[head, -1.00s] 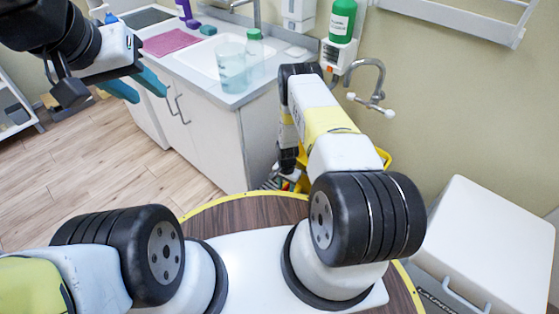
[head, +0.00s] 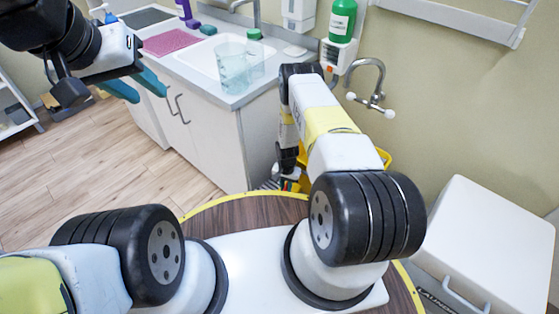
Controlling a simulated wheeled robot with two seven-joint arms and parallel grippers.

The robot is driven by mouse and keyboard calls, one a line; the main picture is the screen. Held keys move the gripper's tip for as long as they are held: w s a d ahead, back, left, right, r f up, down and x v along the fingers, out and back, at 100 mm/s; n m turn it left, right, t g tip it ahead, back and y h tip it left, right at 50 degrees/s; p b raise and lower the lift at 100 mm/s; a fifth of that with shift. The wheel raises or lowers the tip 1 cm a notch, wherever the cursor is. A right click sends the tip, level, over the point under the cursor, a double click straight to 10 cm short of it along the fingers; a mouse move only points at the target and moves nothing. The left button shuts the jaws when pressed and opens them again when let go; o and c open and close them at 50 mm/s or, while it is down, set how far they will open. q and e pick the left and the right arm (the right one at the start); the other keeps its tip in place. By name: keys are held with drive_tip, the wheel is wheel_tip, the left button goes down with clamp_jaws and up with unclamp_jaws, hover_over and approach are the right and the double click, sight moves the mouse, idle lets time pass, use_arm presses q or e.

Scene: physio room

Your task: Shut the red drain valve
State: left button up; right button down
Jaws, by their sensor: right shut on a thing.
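My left gripper (head: 138,92) hangs at the upper left, its two teal fingers apart with nothing between them. My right arm reaches forward and down past the end of the sink cabinet. My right gripper (head: 289,184) is low beside a yellow bucket-like thing (head: 386,158), mostly hidden by its own arm. Small red and green bits show around its fingers. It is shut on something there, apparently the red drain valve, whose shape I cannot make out.
The sink cabinet (head: 210,140) stands left of my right arm, with a clear jug (head: 232,68) on its counter. A wall tap (head: 376,98) is at its right. A white lidded box (head: 488,245) stands at the right. The wooden floor (head: 110,165) at the left is clear.

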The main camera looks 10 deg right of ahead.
sight(286, 187)
drive_tip(key=n, duration=1.1)
drive_tip(key=shift+w, duration=0.1)
drive_tip(key=shift+n, duration=2.1)
drive_tip(key=c, duration=1.3)
unclamp_jaws()
drive_tip(key=shift+r, duration=3.95)
